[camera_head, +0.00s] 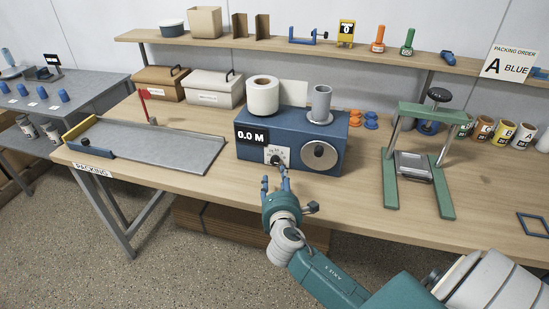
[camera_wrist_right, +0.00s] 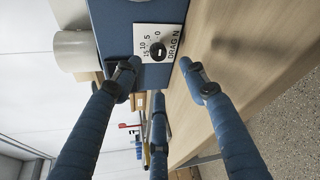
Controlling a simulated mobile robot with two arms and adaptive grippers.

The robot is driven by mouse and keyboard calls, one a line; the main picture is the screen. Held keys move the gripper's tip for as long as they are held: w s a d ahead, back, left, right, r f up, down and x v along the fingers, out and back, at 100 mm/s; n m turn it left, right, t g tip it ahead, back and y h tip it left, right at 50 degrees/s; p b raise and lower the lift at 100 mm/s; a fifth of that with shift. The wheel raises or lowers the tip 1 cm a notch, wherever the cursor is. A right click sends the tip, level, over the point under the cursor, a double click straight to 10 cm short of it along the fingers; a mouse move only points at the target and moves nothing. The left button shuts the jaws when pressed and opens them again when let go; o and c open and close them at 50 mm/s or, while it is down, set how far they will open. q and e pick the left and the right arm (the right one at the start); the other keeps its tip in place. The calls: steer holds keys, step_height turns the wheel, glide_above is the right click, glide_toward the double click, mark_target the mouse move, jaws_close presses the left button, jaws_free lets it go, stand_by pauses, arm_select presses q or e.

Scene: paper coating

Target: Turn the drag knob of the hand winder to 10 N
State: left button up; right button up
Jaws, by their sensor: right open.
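The hand winder (camera_head: 250,150) is a blue box on the bench with a "0.0 M" display, a white roll and a grey cylinder on top. Its dark drag knob (camera_wrist_right: 156,49) sits on a white "DRAG N" plate (camera_wrist_right: 146,32) marked 0, 5, 10 and 15; the plate also shows on the front face in the head view (camera_head: 284,152). I cannot tell which number the knob points to. My right gripper (camera_head: 275,180) is open in front of the knob; in the wrist view its fingers (camera_wrist_right: 158,75) are spread around it, apart from it. My left gripper is out of view.
A grey disc with a handle (camera_head: 320,156) is on the winder's front, right of the knob. A grey tray (camera_head: 165,145) lies left and a green press stand (camera_head: 390,175) stands right. Boxes (camera_head: 214,88) are behind. The bench's front edge runs below the gripper.

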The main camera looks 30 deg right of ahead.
mark_target(275, 162)
steer(key=shift+w+d, duration=0.2)
steer(key=shift+w, duration=0.15)
steer(key=x, duration=0.5)
steer(key=shift+w+r+p, duration=0.1)
steer(key=shift+r+p, duration=0.05)
steer(key=shift+p, duration=0.15)
steer(key=x, duration=0.2)
steer(key=shift+w+d+f, duration=0.2)
steer(key=shift+w, duration=0.1)
steer(key=shift+w+d, duration=0.15)
steer(key=shift+w, duration=0.15)
steer(key=shift+w+d+f, duration=0.1)
steer(key=shift+w+d, duration=0.1)
steer(key=shift+w, duration=0.05)
steer(key=shift+c, duration=0.3)
steer(key=c, duration=0.9)
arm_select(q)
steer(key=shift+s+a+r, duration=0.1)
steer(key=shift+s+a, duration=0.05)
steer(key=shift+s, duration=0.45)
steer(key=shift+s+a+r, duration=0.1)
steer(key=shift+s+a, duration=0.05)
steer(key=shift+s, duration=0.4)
arm_select(e)
steer(key=shift+c, duration=0.6)
